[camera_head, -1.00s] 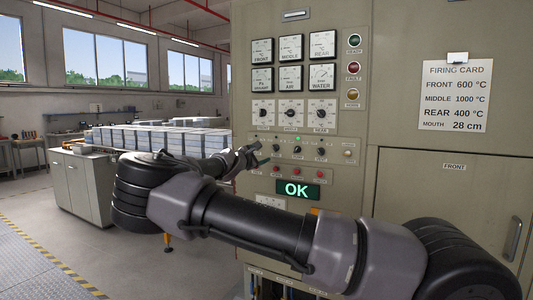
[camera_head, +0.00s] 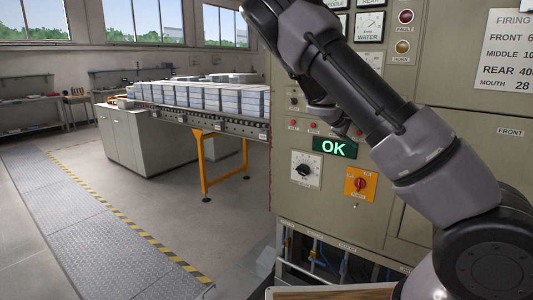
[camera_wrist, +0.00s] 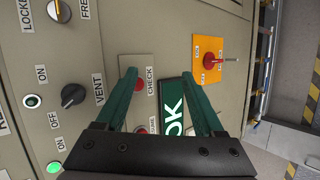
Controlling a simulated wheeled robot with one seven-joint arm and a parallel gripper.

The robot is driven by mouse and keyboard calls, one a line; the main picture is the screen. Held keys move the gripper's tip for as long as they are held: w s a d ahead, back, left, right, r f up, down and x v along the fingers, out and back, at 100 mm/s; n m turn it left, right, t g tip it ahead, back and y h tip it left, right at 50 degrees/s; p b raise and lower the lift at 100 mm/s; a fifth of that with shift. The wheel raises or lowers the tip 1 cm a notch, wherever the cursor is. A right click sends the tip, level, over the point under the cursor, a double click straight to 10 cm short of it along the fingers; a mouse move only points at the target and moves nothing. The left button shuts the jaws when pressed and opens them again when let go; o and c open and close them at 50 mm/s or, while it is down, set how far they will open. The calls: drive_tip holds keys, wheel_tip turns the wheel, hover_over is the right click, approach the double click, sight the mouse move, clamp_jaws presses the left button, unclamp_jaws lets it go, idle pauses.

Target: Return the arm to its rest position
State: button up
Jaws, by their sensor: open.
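My arm reaches up and across the right half of the head view, in front of the control cabinet (camera_head: 400,220). In the wrist view my gripper (camera_wrist: 160,76) shows two green fingers spread apart with nothing between them. The cabinet face with its lit OK display (camera_wrist: 171,108) lies beyond the fingers, turned sideways in this view. The display also shows in the head view (camera_head: 335,147). In the head view the arm hides the gripper's fingers and much of the panel.
An orange plate with a red rotary switch (camera_head: 360,185) and a dial (camera_head: 305,170) sit below the display. A roller conveyor (camera_head: 220,126) carries stacked blocks on the left. A grey cabinet (camera_head: 145,137) stands there. The floor at left is clear.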

drive_tip(key=s+d+r+m+g+y, duration=0.1)
drive_tip(key=s+m+g+y, duration=0.2)
drive_tip(key=s+m+y, duration=0.65)
drive_tip(key=s+a+r+t, duration=0.1)
drive_tip(key=s+a+r, duration=0.2)
drive_tip(key=s, duration=0.6)
drive_tip(key=s+a+r+m+t+y, duration=0.1)
drive_tip(key=s+a+r+t, duration=0.1)
drive_tip(key=s+r, duration=0.6)
drive_tip(key=s+a+r+m+t+y, duration=0.1)
drive_tip(key=s+a+r, duration=0.3)
drive_tip(key=s, duration=0.5)
drive_tip(key=shift+s+a+r, duration=0.2)
drive_tip(key=shift+s+r, duration=0.2)
drive_tip(key=shift+r, duration=0.4)
